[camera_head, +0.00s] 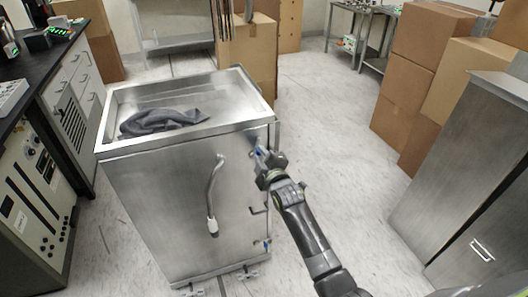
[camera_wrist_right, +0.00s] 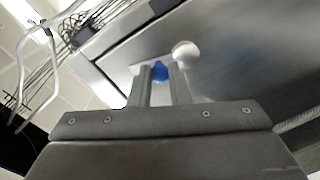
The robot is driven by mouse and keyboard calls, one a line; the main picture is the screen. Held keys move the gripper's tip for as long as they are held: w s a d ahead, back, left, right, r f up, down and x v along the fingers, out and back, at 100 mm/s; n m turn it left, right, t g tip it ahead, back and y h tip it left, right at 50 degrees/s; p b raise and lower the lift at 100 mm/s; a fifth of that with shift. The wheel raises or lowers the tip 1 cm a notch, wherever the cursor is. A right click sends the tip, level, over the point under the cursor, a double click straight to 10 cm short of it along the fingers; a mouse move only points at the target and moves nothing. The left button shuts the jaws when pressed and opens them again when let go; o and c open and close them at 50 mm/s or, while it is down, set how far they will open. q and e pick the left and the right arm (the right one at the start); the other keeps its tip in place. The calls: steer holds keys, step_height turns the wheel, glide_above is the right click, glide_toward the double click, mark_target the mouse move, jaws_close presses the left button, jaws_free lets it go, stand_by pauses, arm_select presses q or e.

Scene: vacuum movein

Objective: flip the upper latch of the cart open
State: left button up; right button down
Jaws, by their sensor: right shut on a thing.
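The steel cart (camera_head: 150,200) stands in front of me, with a shallow basin top. My right gripper (camera_head: 261,152) reaches the upper right of the cart's front. There the upper latch shows as a small blue and white piece, mostly hidden by the gripper. In the right wrist view, the two fingers of my right gripper (camera_wrist_right: 163,85) are closed around the blue part of the upper latch (camera_wrist_right: 160,70). A white round knob (camera_wrist_right: 185,53) sits just beyond the right finger. A lower latch (camera_head: 263,243) with a blue part is near the cart's bottom right. My left gripper is not in view.
A grey cloth (camera_head: 162,121) lies in the cart's basin. A curved handle (camera_head: 213,195) sticks out from the cart's front. Cardboard boxes (camera_head: 408,88) and a steel cabinet (camera_head: 470,175) stand on the right. A black-topped bench (camera_head: 40,75) is on the left. Floor right of the cart is clear.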

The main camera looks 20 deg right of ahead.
steer(key=shift+a+r+n+p, duration=0.25)
steer(key=shift+n+p, duration=0.2)
steer(key=shift+n, duration=0.25)
steer(key=shift+a+n+p, duration=0.3)
steer(key=shift+n+p, duration=0.2)
steer(key=shift+n, duration=0.3)
steer(key=shift+f, duration=0.1)
steer(key=c, duration=1.4)
jaws_free()
steer(key=shift+f, duration=0.1)
steer(key=shift+o, duration=0.2)
